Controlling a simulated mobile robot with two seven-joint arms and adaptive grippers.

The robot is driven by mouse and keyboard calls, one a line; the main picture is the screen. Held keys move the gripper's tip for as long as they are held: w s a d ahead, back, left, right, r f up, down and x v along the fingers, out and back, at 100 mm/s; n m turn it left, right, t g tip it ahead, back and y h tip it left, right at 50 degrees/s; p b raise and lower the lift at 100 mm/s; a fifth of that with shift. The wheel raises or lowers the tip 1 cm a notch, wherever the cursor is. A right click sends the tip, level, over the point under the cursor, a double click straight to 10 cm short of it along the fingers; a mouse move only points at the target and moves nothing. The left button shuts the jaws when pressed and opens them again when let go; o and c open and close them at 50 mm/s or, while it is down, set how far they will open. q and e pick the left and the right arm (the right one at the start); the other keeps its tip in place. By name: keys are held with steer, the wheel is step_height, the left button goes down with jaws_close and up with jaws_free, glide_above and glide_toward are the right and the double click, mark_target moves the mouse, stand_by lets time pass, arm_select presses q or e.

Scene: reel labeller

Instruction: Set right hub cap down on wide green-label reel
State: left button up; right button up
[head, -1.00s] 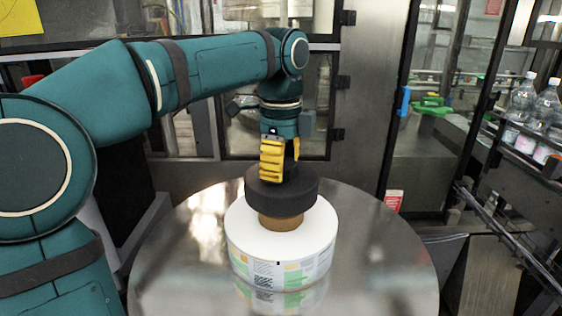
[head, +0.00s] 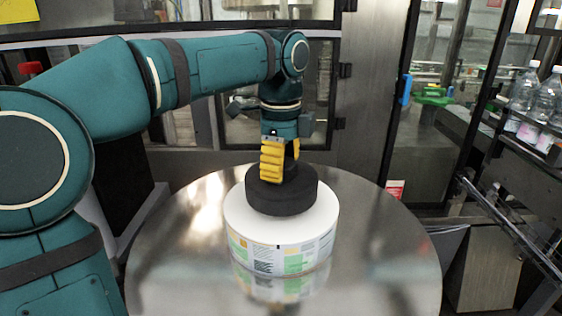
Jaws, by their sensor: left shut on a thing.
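The wide green-label reel (head: 280,255) lies flat on the round metal table, with a white top and a printed side band with green patches. The dark hub cap (head: 281,200) is over the middle of its top, level, and appears to touch the white face. The cap hides the reel's brown core. My left gripper (head: 285,168), with yellow fingers, points down from above and is shut on the cap's narrower upper part. The fingers partly hide that part. My right gripper is not in view.
The shiny round table (head: 385,255) is bare around the reel. A machine frame with glass doors stands behind it. Clear plastic bottles (head: 545,105) stand on a conveyor at the right, and a metal rail (head: 510,225) runs beside the table's right.

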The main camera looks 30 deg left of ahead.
arm_select(q)
steer(key=shift+f+b, duration=0.35)
steer(key=shift+f, duration=0.25)
steer(key=o, duration=1.4)
steer(key=shift+r, duration=0.1)
step_height(320, 180, up, 12)
steer(key=shift+f, duration=0.1)
